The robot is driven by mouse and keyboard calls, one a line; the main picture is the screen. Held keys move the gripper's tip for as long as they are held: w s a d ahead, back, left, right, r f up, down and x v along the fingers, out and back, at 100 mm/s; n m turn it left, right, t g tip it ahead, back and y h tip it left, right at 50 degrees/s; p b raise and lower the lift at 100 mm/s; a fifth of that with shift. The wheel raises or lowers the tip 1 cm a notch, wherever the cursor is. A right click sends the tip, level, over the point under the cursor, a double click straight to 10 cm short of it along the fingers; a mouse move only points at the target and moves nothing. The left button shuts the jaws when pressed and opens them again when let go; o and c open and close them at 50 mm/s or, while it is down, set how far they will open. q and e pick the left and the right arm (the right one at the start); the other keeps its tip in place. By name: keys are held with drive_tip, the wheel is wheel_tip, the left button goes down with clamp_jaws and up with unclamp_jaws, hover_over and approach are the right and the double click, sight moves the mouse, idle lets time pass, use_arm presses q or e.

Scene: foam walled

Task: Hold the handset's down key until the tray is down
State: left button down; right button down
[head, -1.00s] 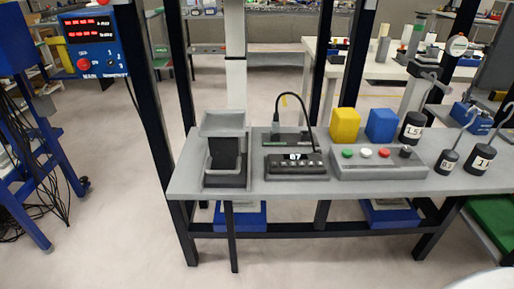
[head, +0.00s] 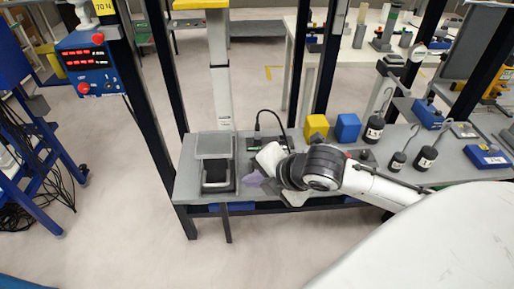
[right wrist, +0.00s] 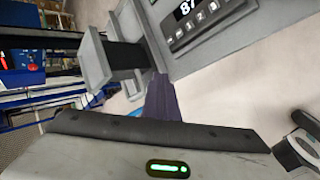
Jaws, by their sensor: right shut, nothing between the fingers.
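The grey tray (head: 214,146) sits at the left end of the bench, raised on a dark support above its base. In the right wrist view the tray (right wrist: 97,58) shows sideways with the black support beside it. The handset (right wrist: 207,30) has a lit display that seems to read 87 and a row of keys; in the head view my right arm hides most of it. My right gripper (head: 253,181) is shut and empty, near the bench's front edge between tray and handset. Its fingers (right wrist: 163,98) appear off the keys; contact cannot be told. My left gripper is not in view.
A yellow block (head: 317,127) and a blue block (head: 347,128) stand behind my right arm. Several black weights with hooks, one a black weight (head: 374,130), stand to the right. A dark upright post (head: 150,110) rises left of the bench (head: 187,170).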

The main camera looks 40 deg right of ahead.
drive_tip(key=w+d+r+n+h+p, duration=0.1)
drive_tip(key=w+d+r+n, duration=0.3)
drive_tip(key=r, duration=0.4)
drive_tip(key=shift+d+r+n+t, duration=0.4)
drive_tip(key=shift+d+n, duration=0.15)
drive_tip(key=shift+n, duration=0.65)
drive_tip(key=shift+f, duration=0.15)
wheel_tip(320, 180, down, 7)
drive_tip(key=b, duration=0.6)
drive_tip(key=shift+f+b, duration=0.45)
drive_tip(key=shift+f, duration=0.4)
